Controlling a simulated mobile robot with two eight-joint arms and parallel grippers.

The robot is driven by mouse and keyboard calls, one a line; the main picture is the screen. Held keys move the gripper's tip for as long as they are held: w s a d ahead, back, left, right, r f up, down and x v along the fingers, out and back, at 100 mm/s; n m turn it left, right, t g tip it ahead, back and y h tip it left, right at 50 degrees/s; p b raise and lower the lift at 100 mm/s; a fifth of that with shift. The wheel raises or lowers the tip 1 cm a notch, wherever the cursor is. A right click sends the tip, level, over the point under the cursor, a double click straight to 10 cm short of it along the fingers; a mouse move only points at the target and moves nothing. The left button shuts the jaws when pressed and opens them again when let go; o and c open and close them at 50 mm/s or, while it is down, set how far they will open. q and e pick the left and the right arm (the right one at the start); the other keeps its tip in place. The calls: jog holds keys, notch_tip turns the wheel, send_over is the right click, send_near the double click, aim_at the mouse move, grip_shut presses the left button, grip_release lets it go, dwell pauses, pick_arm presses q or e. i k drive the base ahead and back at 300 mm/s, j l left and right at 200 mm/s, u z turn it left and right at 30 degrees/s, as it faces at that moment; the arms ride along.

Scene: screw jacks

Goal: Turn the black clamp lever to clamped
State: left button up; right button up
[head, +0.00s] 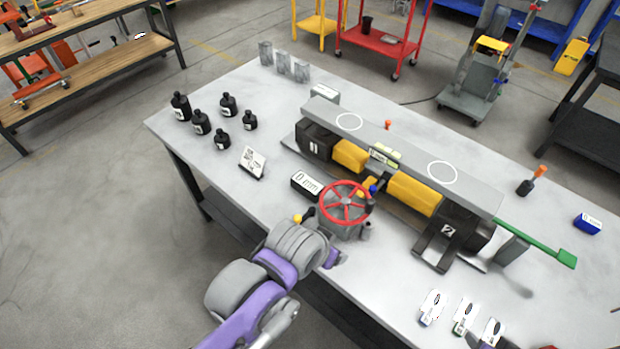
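A red handwheel (344,202) sits on a grey round housing (338,228) at the table's front edge, before a long jack assembly. A dark upright piece (370,201) stands at the wheel's right rim; I cannot tell whether it is the black clamp lever or a wheel handle. A short lever with a yellow knob (298,218) juts out left of the housing. My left arm reaches in from the lower left, and its gripper (337,258) is at the front of the housing. Its fingers are mostly hidden by the wrist, so its opening does not show.
A grey beam (395,155) with two white circles lies above yellow and black jack bodies. A green bar (540,243) sticks out at right. Black bottles (200,122), a display (306,184) and small labelled items (463,316) stand on the grey table (275,130).

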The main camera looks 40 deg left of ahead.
aim_at(311, 212)
jog(key=u, duration=1.35)
jog(key=i+j+u, duration=0.25)
jog(key=i+j, duration=0.1)
jog(key=j, duration=0.05)
